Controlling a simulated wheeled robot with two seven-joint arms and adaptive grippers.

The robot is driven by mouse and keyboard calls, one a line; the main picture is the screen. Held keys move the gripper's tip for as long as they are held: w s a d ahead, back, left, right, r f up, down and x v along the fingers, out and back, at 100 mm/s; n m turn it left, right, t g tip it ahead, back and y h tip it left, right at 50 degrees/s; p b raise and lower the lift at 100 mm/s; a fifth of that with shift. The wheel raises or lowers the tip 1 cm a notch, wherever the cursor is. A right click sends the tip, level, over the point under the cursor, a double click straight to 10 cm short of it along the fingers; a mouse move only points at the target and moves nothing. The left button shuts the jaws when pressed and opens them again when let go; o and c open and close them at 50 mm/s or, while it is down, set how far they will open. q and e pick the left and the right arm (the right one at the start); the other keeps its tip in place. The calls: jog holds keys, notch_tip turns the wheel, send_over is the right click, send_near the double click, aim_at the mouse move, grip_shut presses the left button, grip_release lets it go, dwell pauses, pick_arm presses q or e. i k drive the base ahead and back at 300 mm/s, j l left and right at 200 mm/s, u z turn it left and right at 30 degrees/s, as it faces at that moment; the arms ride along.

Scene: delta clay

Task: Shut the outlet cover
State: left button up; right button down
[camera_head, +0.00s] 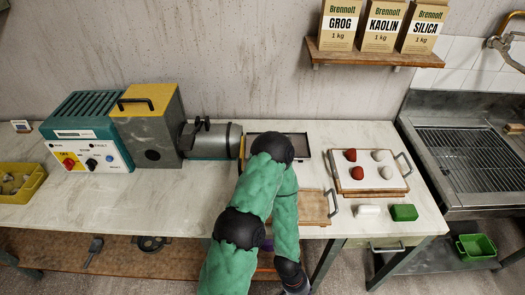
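The grey and teal machine (150,128) stands on the left of the worktop, with a metal barrel (208,141) pointing right.
A dark tray (296,146) lies behind my arm, and a wooden board with a handle (314,207) lies to its right. A board (371,187) holds red and pale lumps. A white block (368,211) and green block (404,212) lie in front. The worktop before the machine is clear.

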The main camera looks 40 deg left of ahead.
aim_at(241, 155)
jog(key=u, duration=1.65)
jog(key=l+z, duration=0.2)
jog(key=l, duration=0.2)
